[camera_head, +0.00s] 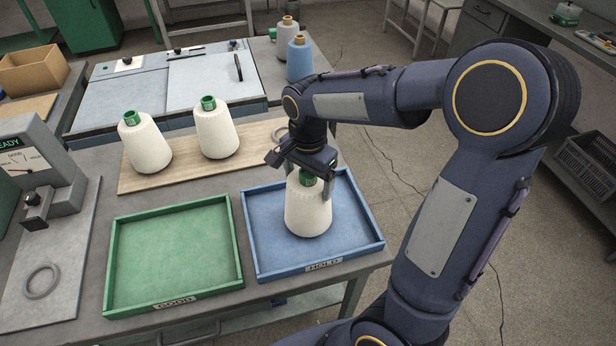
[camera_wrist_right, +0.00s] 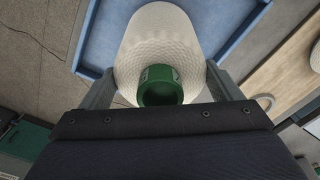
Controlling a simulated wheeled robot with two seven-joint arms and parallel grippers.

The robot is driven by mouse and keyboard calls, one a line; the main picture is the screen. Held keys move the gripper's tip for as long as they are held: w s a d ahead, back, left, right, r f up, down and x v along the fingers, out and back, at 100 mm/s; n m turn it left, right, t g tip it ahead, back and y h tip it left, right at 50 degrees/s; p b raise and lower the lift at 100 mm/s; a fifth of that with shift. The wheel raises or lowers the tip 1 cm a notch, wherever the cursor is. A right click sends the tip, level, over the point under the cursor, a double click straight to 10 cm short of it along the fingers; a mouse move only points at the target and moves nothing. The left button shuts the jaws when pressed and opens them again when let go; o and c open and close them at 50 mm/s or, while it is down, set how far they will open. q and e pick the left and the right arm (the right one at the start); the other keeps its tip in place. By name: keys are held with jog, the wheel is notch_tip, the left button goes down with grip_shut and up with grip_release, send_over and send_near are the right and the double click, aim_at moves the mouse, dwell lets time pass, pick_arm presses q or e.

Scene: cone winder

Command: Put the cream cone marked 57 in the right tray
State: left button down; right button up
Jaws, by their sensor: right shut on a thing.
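A cream cone (camera_head: 308,210) with a green top is upright in or just above the blue right tray (camera_head: 262,262), labelled HOLD. I cannot tell whether its base touches the tray floor, and no number is readable on it. My right gripper (camera_head: 310,182) is shut on this cone near its green top. In the right wrist view the cone (camera_wrist_right: 165,40) sits between the two fingers (camera_wrist_right: 160,88). Two more cream cones, a left one (camera_head: 146,145) and a right one (camera_head: 216,132), stand on a wooden board (camera_head: 185,172). My left gripper is not in view.
An empty green tray (camera_head: 172,250) labelled GOOD lies left of the blue tray. A gauge device (camera_head: 35,165) reading READY and a grey ring (camera_head: 41,281) are at the far left. Blue (camera_head: 299,58) and grey (camera_head: 287,32) cones stand at the back.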

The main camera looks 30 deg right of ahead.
jog(key=shift+f, duration=0.2)
jog(key=o, duration=0.9)
jog(key=shift+r, duration=0.1)
notch_tip(320, 180, up, 11)
jog(key=shift+f+p, duration=0.1)
jog(key=shift+p, duration=0.2)
jog(key=shift+r, duration=0.45)
jog(key=shift+s+r, duration=0.15)
jog(key=shift+r, duration=0.05)
jog(key=s+a+f+n+t+y, duration=0.1)
jog(key=s+f+n+t, duration=0.1)
jog(key=s+n, duration=0.2)
jog(key=s+a+f+n+t+y, duration=0.1)
jog(key=s+a+f+n, duration=0.1)
jog(key=s+n, duration=0.2)
jog(key=s+a+f+n+t+y, duration=0.1)
jog(key=s+n, duration=0.3)
jog(key=s, duration=0.4)
jog(key=shift+s+a+f+t+y, duration=0.15)
jog(key=shift+s+f+t+y, duration=0.35)
jog(key=shift+t, duration=0.3)
jog(key=shift+w, duration=0.1)
